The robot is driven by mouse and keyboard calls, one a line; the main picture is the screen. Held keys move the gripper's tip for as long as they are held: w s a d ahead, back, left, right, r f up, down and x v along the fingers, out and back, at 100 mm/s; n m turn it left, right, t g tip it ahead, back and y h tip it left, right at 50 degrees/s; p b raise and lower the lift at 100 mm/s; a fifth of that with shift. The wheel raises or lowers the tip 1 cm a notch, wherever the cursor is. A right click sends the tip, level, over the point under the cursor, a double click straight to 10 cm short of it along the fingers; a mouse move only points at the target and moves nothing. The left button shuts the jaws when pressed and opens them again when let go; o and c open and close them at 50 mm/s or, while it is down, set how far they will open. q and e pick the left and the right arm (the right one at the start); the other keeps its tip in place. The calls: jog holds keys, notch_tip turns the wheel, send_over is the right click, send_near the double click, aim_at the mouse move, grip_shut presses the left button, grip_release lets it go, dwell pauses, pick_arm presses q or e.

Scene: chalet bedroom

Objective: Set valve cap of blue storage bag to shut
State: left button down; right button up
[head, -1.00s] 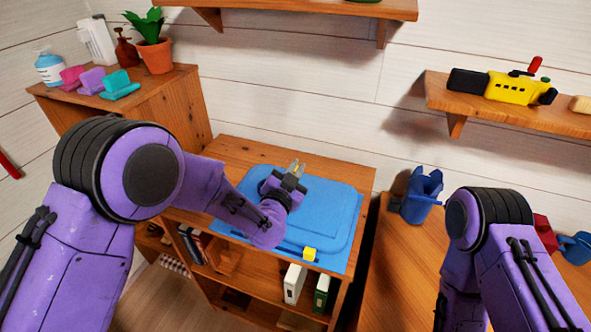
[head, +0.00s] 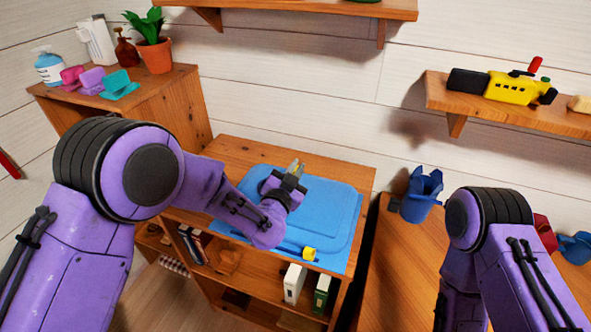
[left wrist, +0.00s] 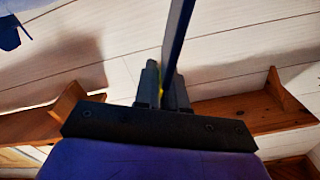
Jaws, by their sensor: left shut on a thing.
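The blue storage bag (head: 332,208) lies flat on top of a low wooden shelf unit. A small yellow piece (head: 310,253) sits at its front edge; I cannot tell whether this is the valve cap. My left gripper (head: 296,166) is over the bag's back left part, its fingers towards the wall. I cannot tell what the strip is. My left arm hides the bag's left part. My right gripper is out of view.
A wooden table (head: 405,270) at the right bears a blue cup-like thing (head: 420,196). A wall shelf (head: 510,119) with a yellow toy submarine (head: 512,88) hangs above. A cabinet (head: 165,110) with a plant and bottles stands at the back left. Books (head: 294,283) stand below the bag.

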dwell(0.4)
pick_arm(q)
jog(key=shift+w+a+r+n+b, duration=0.1)
jog(key=shift+w+a+n+b, duration=0.1)
jog(key=shift+a+n+b, duration=0.3)
jog(key=shift+w+a+r+n+b, duration=0.1)
jog(key=shift+w+a+n+b, duration=0.1)
jog(key=shift+a+n, duration=0.5)
jog(key=shift+w+a+n+b, duration=0.2)
jog(key=shift+a+n+b, duration=0.4)
jog(key=shift+n, duration=0.2)
jog(key=shift+w+a+n+b, duration=0.2)
jog(key=shift+a+n+b, duration=0.25)
jog(key=shift+a+n, duration=0.3)
jog(key=c, duration=1.3)
grip_release()
jog(key=shift+w+a, duration=0.1)
jog(key=shift+a, duration=0.05)
